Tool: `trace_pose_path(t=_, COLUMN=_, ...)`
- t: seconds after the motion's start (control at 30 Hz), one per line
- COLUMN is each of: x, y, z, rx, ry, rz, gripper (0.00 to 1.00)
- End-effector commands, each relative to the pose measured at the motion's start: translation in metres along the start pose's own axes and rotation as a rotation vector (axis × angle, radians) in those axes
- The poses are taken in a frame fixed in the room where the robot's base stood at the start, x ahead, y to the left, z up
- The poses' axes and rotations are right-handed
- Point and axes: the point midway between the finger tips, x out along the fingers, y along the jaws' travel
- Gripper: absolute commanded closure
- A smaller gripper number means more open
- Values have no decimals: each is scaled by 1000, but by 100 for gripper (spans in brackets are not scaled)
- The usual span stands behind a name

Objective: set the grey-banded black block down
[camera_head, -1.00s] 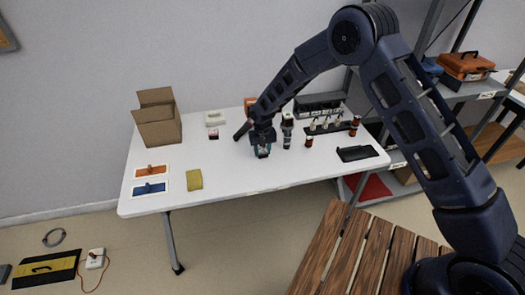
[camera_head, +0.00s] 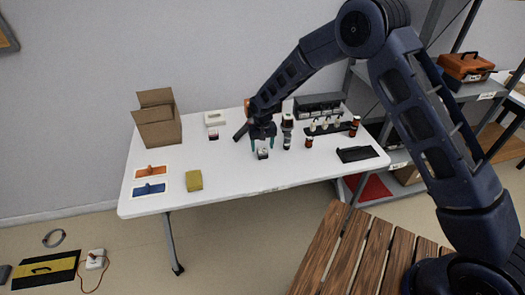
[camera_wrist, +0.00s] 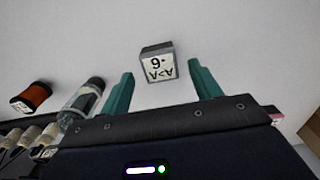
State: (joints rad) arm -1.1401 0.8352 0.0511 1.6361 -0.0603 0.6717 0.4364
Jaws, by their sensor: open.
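The block (camera_head: 263,154) stands on the white table (camera_head: 225,185), small and dark with a pale label. In the wrist view the block (camera_wrist: 158,63) shows a dark grey side and a white label with black marks; a grey band cannot be made out clearly. My gripper (camera_head: 262,147) is just above it, fingers pointing down. In the wrist view the teal fingers of my gripper (camera_wrist: 160,72) are spread, one on each side of the block, with gaps between. Nothing is held.
A bottle (camera_head: 287,135) stands close to the right of my gripper, with a red-brown jar (camera_head: 309,142) beyond it. A black tray (camera_head: 357,154) lies at right. The table's front middle is clear.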

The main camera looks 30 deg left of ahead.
Motion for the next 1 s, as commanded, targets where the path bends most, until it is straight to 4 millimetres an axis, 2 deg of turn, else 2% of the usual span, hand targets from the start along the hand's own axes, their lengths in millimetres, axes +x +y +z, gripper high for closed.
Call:
trace_pose_path(t=0.03, x=-12, y=0, z=-1, rx=0, ry=4, rz=-2, gripper=37)
trace_pose_path(t=0.2, x=-44, y=0, z=-1, rx=1, ry=3, rz=-1, gripper=37)
trace_pose_path(t=0.4, x=-72, y=0, z=0, rx=1, ry=1, rz=0, gripper=37)
trace_pose_path(t=0.6, x=-84, y=0, z=0, rx=1, ry=1, rz=0, gripper=37)
trace_pose_path(t=0.87, x=-85, y=1, z=0, rx=1, ry=1, rz=0, gripper=37)
trace_pose_path(t=1.0, x=-102, y=20, z=-2, rx=16, ry=11, rz=-2, gripper=37)
